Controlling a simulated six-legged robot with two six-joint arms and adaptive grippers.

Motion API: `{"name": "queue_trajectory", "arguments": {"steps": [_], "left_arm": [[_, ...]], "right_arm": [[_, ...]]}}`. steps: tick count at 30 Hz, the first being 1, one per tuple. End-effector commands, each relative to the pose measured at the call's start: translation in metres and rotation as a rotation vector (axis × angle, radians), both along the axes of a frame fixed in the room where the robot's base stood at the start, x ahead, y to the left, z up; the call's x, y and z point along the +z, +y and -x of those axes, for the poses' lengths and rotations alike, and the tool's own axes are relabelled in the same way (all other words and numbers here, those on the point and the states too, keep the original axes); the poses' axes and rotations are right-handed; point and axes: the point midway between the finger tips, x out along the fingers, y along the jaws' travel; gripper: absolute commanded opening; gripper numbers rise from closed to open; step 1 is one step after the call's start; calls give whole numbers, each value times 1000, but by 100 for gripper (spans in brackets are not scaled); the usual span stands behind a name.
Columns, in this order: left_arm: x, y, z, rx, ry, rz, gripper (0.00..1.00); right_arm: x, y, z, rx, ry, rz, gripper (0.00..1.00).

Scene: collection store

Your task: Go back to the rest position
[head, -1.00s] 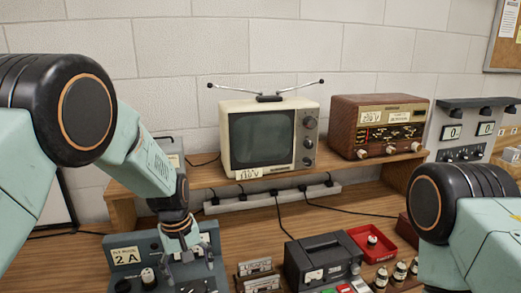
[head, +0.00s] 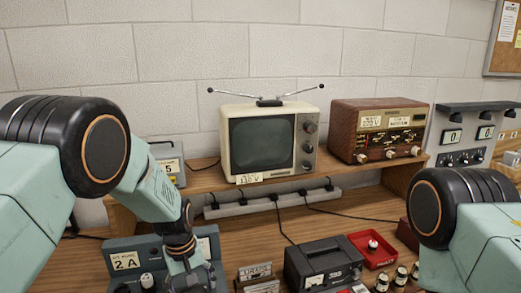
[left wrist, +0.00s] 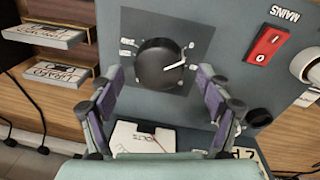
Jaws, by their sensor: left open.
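My left gripper (left wrist: 168,107) is open and empty in the left wrist view, its two fingers spread on either side of the picture's middle. Beyond them is the grey-blue panel (left wrist: 232,52) with a black rotary knob (left wrist: 162,65) and a red switch (left wrist: 267,45) marked MAINS. I cannot tell whether the fingers touch the panel. In the head view the left arm reaches down over the grey-blue unit labelled 2A (head: 125,262), and the fingers are partly cut off at the bottom edge. My right arm shows at the lower right, but its gripper is out of view.
A television (head: 268,138) and a wooden radio (head: 378,130) stand on the wooden shelf (head: 210,178). A power strip (head: 270,202) runs below. A dark tape recorder (head: 322,262) and red tray (head: 372,250) sit on the bench, with cassettes (head: 258,275) left of the recorder.

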Motion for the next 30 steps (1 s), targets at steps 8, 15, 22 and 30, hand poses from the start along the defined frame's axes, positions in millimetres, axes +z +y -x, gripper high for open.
{"name": "queue_trajectory", "arguments": {"steps": [8, 15, 22, 30], "left_arm": [[-19, -1, -1, -129, -2, 0, 78], [-19, -1, -1, -329, 0, 0, 78], [-19, -1, -2, -522, 0, 0, 78], [-19, -1, -3, -753, -2, -1, 78]], "right_arm": [[-2, 0, 0, 0, 0, 0, 40], [-5, 0, 0, 0, 0, 0, 40], [-9, 0, 0, 0, 0, 0, 40], [-14, 0, 0, 0, 0, 0, 40]]}}
